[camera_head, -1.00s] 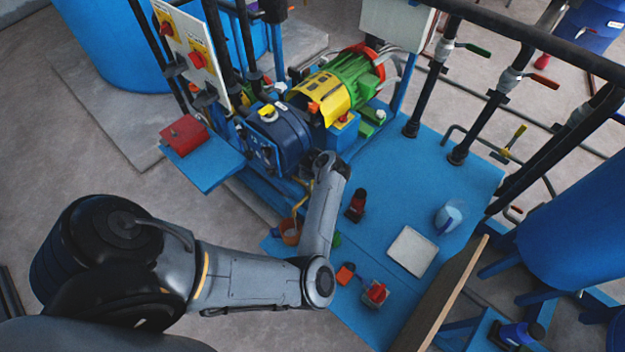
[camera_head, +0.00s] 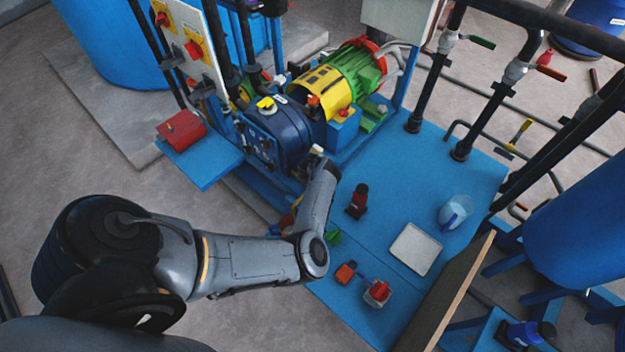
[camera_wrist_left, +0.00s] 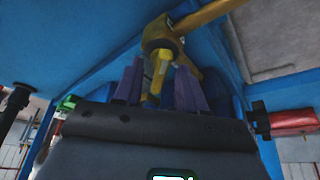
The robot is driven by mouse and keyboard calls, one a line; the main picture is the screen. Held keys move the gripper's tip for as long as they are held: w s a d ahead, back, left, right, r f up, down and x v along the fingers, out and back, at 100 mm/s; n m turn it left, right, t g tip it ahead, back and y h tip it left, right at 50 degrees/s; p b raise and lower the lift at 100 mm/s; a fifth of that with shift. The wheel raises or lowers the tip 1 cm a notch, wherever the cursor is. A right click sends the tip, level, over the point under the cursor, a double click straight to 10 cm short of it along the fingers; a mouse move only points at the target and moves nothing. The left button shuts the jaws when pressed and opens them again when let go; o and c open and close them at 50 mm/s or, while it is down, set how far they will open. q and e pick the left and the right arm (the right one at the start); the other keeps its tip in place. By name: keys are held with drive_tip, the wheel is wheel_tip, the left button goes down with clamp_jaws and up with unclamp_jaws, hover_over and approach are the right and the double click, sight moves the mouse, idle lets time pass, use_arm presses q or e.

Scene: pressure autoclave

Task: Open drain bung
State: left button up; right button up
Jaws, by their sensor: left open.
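In the left wrist view, a yellow pipe (camera_wrist_left: 210,14) comes down to a dark yellow fitting with a round collar. A light yellow stem, which looks like the drain bung (camera_wrist_left: 162,66), points down from it. My left gripper (camera_wrist_left: 158,82) has its purple fingers apart, one on each side of the stem. I cannot tell whether either finger touches it. In the head view my left arm reaches beside the dark blue pump housing (camera_head: 282,135). The gripper and the bung are hidden there. My right gripper is in neither view.
A green and yellow motor (camera_head: 345,80) sits behind the housing. On the blue platform (camera_head: 400,180) are a red-and-black bottle (camera_head: 358,201), a white tray (camera_head: 415,248) and a clear jug (camera_head: 452,214). Blue panels surround the bung.

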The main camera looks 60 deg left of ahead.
use_arm(q)
clamp_jaws()
idle(0.3)
drive_tip(key=shift+w+n, duration=0.1)
drive_tip(key=shift+n, duration=0.5)
drive_tip(key=shift+n+g+y, duration=0.3)
drive_tip(key=shift+n+g, duration=0.2)
drive_tip(key=shift+n, duration=0.6)
drive_tip(key=shift+w+n+g+b, duration=0.1)
drive_tip(key=shift+n+g+b, duration=0.6)
drive_tip(key=shift+n, duration=1)
